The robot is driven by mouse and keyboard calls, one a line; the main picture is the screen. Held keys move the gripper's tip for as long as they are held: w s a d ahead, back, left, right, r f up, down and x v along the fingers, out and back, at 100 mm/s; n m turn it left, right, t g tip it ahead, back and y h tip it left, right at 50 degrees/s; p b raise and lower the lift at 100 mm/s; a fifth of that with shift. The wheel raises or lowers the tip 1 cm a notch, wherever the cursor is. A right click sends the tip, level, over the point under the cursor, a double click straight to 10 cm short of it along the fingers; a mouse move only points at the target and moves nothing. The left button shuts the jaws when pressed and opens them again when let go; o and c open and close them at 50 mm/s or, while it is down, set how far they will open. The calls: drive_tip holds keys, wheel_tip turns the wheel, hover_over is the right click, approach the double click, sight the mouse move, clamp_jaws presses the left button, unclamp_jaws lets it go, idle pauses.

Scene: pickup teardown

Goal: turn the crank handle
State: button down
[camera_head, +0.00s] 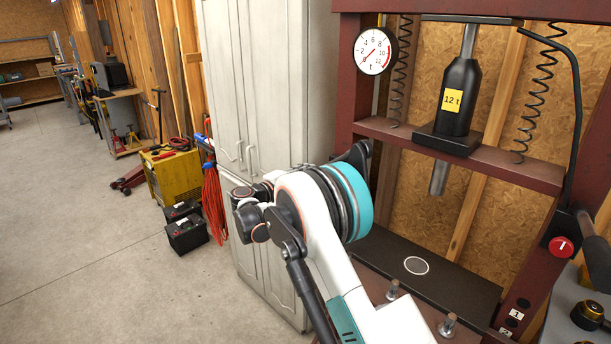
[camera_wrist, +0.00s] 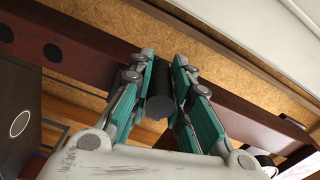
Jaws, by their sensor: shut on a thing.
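In the wrist view my gripper (camera_wrist: 160,85) has its two teal-and-grey fingers closed on a dark cylinder. This looks like the grip of the crank handle (camera_wrist: 158,105), seen nearly end-on in front of the dark red press frame (camera_wrist: 80,55). The rest of the crank and its axle are hidden. In the head view my white and teal wrist is beside the left post of the press frame (camera_head: 342,75). It covers the fingers and the crank there, so how far the crank is turned cannot be told.
The press has a black 12 t jack (camera_head: 458,95), a gauge (camera_head: 375,51) and hanging springs. Its black bed plate (camera_head: 450,278) lies below. White cabinets (camera_head: 250,90) stand close on the left. Batteries (camera_head: 187,233) and a yellow box (camera_head: 172,178) stand farther left beside open floor.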

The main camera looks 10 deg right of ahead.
idle(0.4)
drive_tip(key=c, duration=1.4)
unclamp_jaws()
drive_tip(key=shift+c, duration=0.2)
drive_tip(key=shift+s+a, duration=0.1)
drive_tip(key=v, duration=1.1)
drive_tip(key=shift+s+a, duration=0.2)
drive_tip(key=shift+a, duration=0.15)
